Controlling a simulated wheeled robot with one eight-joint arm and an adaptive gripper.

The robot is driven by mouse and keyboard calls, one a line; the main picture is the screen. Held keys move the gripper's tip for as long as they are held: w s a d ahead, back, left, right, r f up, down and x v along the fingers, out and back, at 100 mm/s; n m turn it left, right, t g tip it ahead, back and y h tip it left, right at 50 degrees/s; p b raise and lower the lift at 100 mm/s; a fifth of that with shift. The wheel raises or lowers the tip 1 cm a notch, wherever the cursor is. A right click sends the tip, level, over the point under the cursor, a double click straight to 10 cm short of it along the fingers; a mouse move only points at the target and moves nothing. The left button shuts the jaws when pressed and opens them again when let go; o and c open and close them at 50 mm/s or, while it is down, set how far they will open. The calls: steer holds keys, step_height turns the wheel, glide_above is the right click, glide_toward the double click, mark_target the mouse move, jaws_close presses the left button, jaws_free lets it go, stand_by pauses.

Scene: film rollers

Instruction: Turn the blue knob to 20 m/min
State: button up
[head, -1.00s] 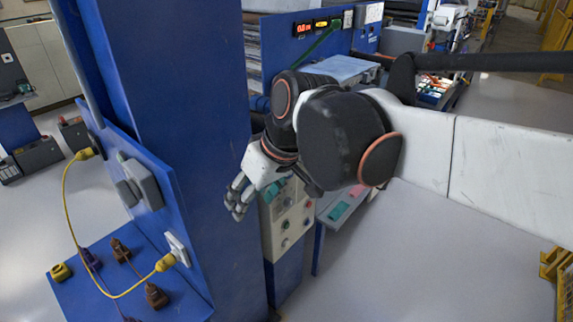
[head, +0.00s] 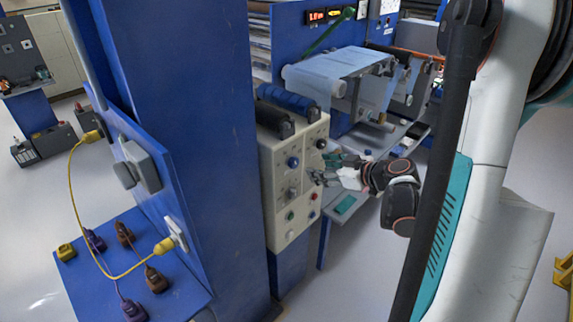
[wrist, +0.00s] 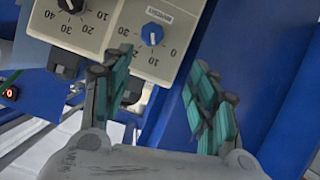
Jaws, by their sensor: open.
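The blue knob (head: 293,161) is on the upper left of the cream control panel (head: 273,190). In the wrist view the blue knob (wrist: 152,34) appears upside down, with a scale marked 0, 10, 20 and 30. A pale mark on it seems to face the 10 side, but I cannot tell its exact setting. My gripper (head: 321,170) is at the panel's right side, to the right of the blue knob and apart from it. In the wrist view my gripper (wrist: 162,85) has its teal-padded fingers spread, with nothing between them.
A black knob (head: 321,143) sits right of the blue one; it also shows in the wrist view (wrist: 70,5). Buttons lie lower on the panel. A blue column (head: 190,120) stands left of the panel. A red-digit display (head: 317,16) is above, behind.

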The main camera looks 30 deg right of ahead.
mark_target(296, 164)
steer(key=shift+t, duration=0.3)
steer(key=x, duration=0.4)
steer(key=d+f+b+x, duration=0.1)
steer(key=x, duration=0.3)
steer(key=b+x, duration=0.1)
steer(key=x, duration=0.4)
steer(key=shift+d+f, duration=0.15)
steer(key=shift+d, duration=0.15)
steer(key=c, duration=1.1)
